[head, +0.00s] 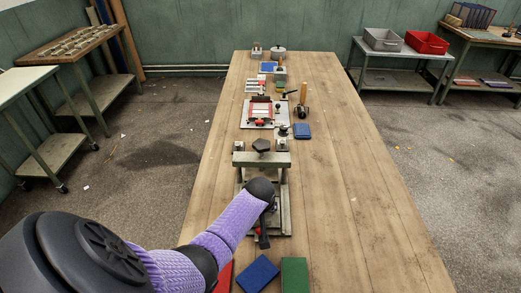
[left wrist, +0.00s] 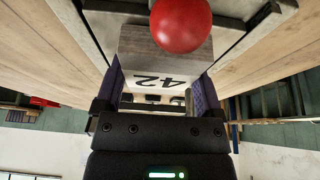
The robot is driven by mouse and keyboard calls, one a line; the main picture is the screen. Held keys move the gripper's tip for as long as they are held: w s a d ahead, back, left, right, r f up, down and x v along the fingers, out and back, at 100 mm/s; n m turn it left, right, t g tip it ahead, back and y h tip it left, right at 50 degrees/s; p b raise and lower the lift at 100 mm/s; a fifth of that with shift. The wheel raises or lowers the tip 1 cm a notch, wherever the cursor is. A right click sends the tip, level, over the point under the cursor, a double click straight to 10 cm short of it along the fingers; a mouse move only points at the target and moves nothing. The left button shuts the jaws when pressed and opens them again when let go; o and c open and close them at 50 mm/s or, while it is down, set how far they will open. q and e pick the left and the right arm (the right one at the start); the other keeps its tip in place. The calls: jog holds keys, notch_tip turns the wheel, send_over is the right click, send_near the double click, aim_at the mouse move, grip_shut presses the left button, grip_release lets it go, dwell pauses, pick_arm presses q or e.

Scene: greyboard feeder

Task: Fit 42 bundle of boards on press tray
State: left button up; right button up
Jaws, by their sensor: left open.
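In the left wrist view a grey block with a white label reading 42 (left wrist: 150,50), which looks like the bundle of boards, sits between the two fingers of my left gripper (left wrist: 160,82). The fingers are open beside it; contact cannot be made out. A red ball (left wrist: 181,22) covers part of the block. In the head view my purple-sleeved left arm reaches to a grey press-like frame (head: 275,160) with a dark knob on its crossbeam. My left gripper (head: 264,228) is low at the frame's near end, largely hidden by the arm, as is the bundle. My right gripper is out of view.
Red (head: 223,278), blue (head: 258,274) and green (head: 294,275) blocks lie at the table's near edge. Beyond the frame stand a red-and-white fixture (head: 259,112), a blue block (head: 302,131) and small tools. The table's right side (head: 350,200) is clear.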

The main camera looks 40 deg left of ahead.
pick_arm(q)
jog(key=o, duration=1)
jog(key=p+v, duration=0.5)
jog(key=v, duration=0.5)
jog(key=shift+p, duration=0.4)
jog(key=shift+w, duration=0.1)
